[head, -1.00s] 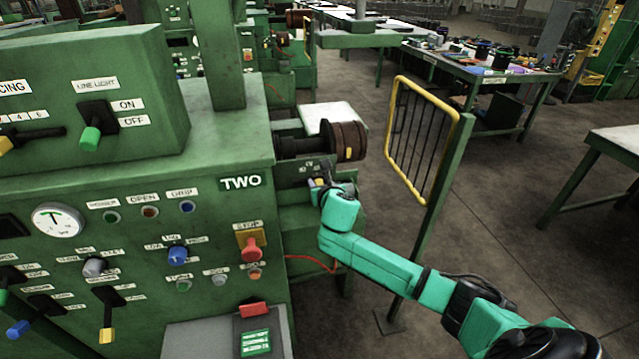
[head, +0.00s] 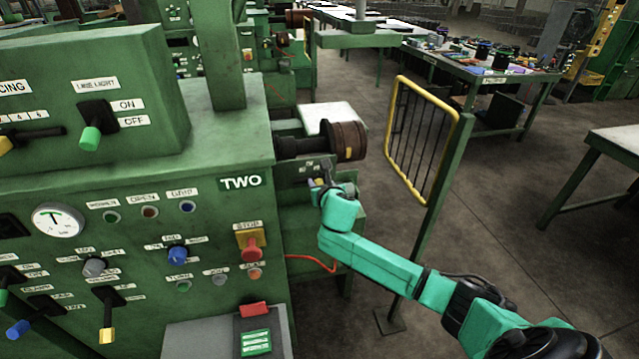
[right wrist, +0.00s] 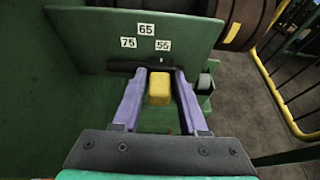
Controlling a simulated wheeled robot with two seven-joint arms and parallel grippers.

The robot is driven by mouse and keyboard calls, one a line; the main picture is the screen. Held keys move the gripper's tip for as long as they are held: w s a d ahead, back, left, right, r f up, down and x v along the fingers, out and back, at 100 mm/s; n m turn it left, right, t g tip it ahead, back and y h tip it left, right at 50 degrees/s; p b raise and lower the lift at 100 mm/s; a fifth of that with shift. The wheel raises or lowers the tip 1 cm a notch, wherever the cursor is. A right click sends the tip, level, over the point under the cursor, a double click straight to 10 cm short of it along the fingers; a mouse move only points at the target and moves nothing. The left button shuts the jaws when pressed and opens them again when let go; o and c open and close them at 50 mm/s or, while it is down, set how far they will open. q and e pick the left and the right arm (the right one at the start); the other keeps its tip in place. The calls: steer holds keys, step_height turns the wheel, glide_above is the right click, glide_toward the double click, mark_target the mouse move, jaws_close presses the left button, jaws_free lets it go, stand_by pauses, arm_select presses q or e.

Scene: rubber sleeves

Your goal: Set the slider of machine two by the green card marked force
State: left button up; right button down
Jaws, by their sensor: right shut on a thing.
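Machine two is the green cabinet with the sign TWO (head: 240,181) in the head view. My right gripper (right wrist: 160,73) is at the small plate on the cabinet's right side, its two purple fingers on either side of a yellow slider knob (right wrist: 159,90). It is shut on that knob. The knob is in front of a dark slot (right wrist: 120,66) under a scale plate (right wrist: 90,35) with the labels 75, 65 and 55. It lines up roughly under 55. A green card (head: 256,343) lies on the grey stand; its writing is too small to read. My left gripper is out of view.
A dark roller (head: 343,140) is just above the scale plate. A yellow-framed guard (head: 420,135) stands to the right, close to my right arm. A red stop button (head: 250,248) and several knobs are on the cabinet front.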

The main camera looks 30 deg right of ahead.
steer(key=shift+w+a+f+p, duration=0.1)
steer(key=shift+w+a+p, duration=0.15)
steer(key=shift+a, duration=0.85)
steer(key=shift+w+a+p, duration=0.2)
steer(key=shift+w+a, duration=0.05)
steer(key=shift+a, duration=0.8)
steer(key=c, duration=0.9)
jaws_free()
steer(key=o, duration=0.3)
steer(key=shift+w+a, duration=0.1)
steer(key=shift+a, duration=0.05)
steer(key=shift+s+r, duration=0.2)
steer(key=shift+s, duration=0.25)
steer(key=v, duration=1.3)
steer(key=shift+s+r, duration=0.2)
steer(key=shift+s, duration=0.05)
